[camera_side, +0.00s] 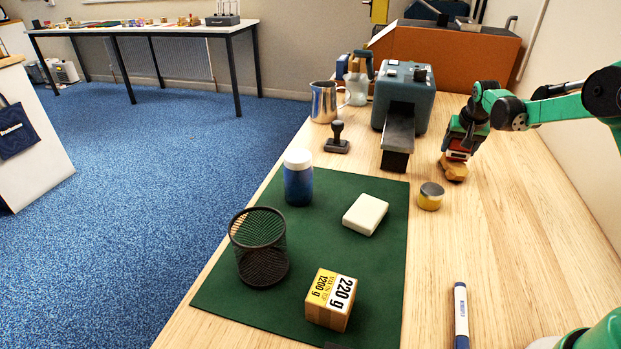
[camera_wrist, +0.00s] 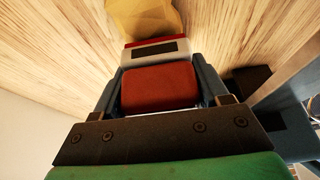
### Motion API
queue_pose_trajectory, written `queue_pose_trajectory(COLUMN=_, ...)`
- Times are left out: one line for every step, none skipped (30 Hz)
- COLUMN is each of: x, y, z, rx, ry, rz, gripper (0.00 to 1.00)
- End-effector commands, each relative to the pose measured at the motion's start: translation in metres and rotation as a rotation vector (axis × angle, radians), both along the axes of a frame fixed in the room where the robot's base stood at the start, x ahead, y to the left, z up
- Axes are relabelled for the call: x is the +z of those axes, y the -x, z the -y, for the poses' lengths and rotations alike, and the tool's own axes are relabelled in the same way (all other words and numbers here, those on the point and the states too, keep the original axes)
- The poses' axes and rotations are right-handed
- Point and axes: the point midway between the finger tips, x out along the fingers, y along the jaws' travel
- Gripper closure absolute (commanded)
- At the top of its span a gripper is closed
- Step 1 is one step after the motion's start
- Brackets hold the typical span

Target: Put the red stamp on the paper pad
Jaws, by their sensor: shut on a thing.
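My gripper (camera_side: 462,138) is at the right of the bench, pointing down, shut on the red stamp (camera_side: 457,155). In the wrist view the stamp (camera_wrist: 158,88) sits between the two fingers of my gripper (camera_wrist: 159,78), with a red top and a red-and-white part with a dark window beyond. A tan, faceted lump (camera_side: 454,169) shows just under the stamp; I cannot tell if they touch. A white block that looks like the paper pad (camera_side: 365,214) lies on the green mat (camera_side: 385,270), left of and nearer than my gripper.
A grey machine (camera_side: 402,100) and a black stamp (camera_side: 337,138) are behind. A blue jar (camera_side: 298,178), mesh cup (camera_side: 259,247) and carton (camera_side: 331,299) stand on the mat. A marker (camera_side: 461,316) lies in front.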

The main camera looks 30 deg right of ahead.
Motion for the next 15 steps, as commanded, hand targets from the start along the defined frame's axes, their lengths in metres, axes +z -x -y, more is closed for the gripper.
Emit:
queue_pose_trajectory(x=0.0002, y=0.0, z=0.0, rx=0.0, ry=0.0, rz=0.0, gripper=0.86)
queue_pose_trajectory(x=0.0004, y=0.0, z=0.0, rx=0.0, ry=0.0, rz=0.0, gripper=0.86)
queue_pose_trajectory(x=0.0004, y=0.0, z=0.0, rx=0.0, ry=0.0, rz=0.0, gripper=0.86)
queue_pose_trajectory(x=0.0004, y=0.0, z=0.0, rx=0.0, ry=0.0, rz=0.0, gripper=0.86)
queue_pose_trajectory(x=0.0, y=0.0, z=0.0, rx=0.0, ry=0.0, rz=0.0, gripper=0.86)
queue_pose_trajectory(x=-0.0009, y=-0.0001, z=0.0, rx=0.0, ry=0.0, rz=0.0, gripper=0.86)
queue_pose_trajectory(x=-0.0019, y=-0.0001, z=0.0001, rx=0.0, ry=0.0, rz=0.0, gripper=0.86)
queue_pose_trajectory(x=-0.0028, y=-0.0001, z=0.0001, rx=0.0, ry=0.0, rz=0.0, gripper=0.86)
queue_pose_trajectory(x=-0.0027, y=0.0, z=0.0, rx=0.0, ry=0.0, rz=0.0, gripper=0.24)
queue_pose_trajectory(x=-0.0026, y=0.0, z=0.0, rx=0.0, ry=0.0, rz=0.0, gripper=0.15)
queue_pose_trajectory(x=-0.0026, y=0.0, z=0.0, rx=0.0, ry=0.0, rz=0.0, gripper=0.07)
queue_pose_trajectory(x=-0.0025, y=0.0, z=0.0, rx=0.0, ry=0.0, rz=0.0, gripper=0.01)
queue_pose_trajectory(x=-0.0025, y=0.0, z=0.0, rx=0.0, ry=0.0, rz=0.0, gripper=0.01)
queue_pose_trajectory(x=-0.0025, y=0.0, z=0.0, rx=0.0, ry=0.0, rz=0.0, gripper=0.01)
queue_pose_trajectory(x=-0.0025, y=0.0, z=0.0, rx=0.0, ry=0.0, rz=0.0, gripper=0.01)
